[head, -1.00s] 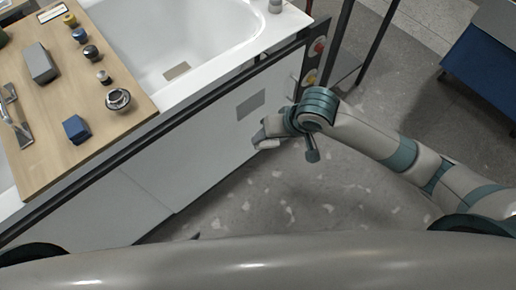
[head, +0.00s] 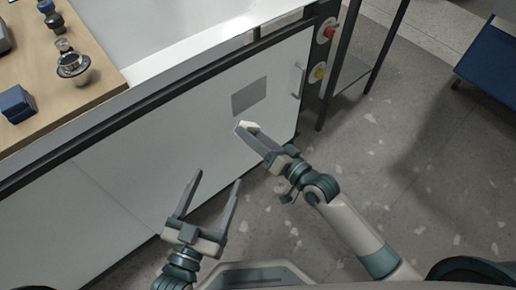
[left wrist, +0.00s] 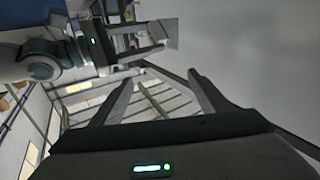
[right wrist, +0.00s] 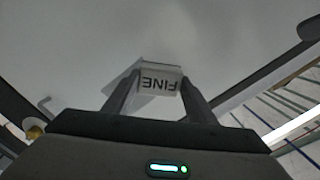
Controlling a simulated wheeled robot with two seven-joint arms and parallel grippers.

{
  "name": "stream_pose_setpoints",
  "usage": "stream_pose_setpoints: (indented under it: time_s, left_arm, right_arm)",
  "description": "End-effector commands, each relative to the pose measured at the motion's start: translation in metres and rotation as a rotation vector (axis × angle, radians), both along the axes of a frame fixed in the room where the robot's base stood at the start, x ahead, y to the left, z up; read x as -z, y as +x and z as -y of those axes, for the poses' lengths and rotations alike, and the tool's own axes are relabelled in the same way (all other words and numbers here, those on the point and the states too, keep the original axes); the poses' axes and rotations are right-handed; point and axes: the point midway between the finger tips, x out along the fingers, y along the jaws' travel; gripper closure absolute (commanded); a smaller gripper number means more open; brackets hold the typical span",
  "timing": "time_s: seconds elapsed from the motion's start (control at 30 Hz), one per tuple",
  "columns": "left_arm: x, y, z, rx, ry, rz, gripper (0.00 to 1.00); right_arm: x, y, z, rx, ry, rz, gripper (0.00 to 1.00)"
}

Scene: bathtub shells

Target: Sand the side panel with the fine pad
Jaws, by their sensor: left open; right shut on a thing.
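The white side panel (head: 190,135) of the tub frame has a grey rectangular patch (head: 249,96) in its upper right part and a handle (head: 298,80) near its right edge. My right gripper (head: 247,130) is shut on the fine pad, a small white block (head: 250,127), just below the patch. In the right wrist view the pad (right wrist: 161,80) is marked FINE and sits between the fingers, close to the panel; contact cannot be told. My left gripper (head: 212,190) is open and empty in front of the panel's lower part.
A wooden board (head: 100,85) at the left carries a blue block (head: 17,104), a metal-topped jar (head: 72,62) and small knobs. Red (head: 329,30) and yellow (head: 319,73) buttons sit on the frame post right of the panel. A blue cart (head: 490,65) stands at the far right.

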Motion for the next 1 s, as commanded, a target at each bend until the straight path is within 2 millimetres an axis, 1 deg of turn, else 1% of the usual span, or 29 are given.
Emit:
stream_pose_setpoints:
  time_s: [0.03, 0.13, 0.23, 0.33, 0.77, 1.0]
  left_arm:
    - [-0.005, -0.003, -0.001, -0.001, -0.013, 0.025, 0.3]
    - [-0.022, -0.006, -0.002, -0.002, -0.03, 0.058, 0.3]
    - [-0.03, -0.008, -0.003, -0.002, -0.038, 0.073, 0.3]
    - [-0.033, -0.008, -0.003, -0.003, -0.04, 0.076, 0.3]
    - [-0.033, -0.009, -0.003, -0.003, -0.044, 0.086, 0.3]
    - [-0.045, -0.013, -0.001, -0.003, -0.067, 0.154, 0.3]
  right_arm:
    - [0.012, 0.0, 0.003, 0.019, 0.012, 0.011, 0.67]
    - [0.015, 0.001, 0.009, 0.048, 0.028, 0.034, 0.67]
    - [0.016, 0.001, 0.011, 0.061, 0.034, 0.043, 0.67]
    - [0.015, 0.001, 0.012, 0.064, 0.035, 0.046, 0.67]
    - [0.015, 0.004, 0.01, 0.062, 0.034, 0.045, 0.67]
    - [0.016, 0.014, 0.002, 0.062, 0.035, 0.046, 0.67]
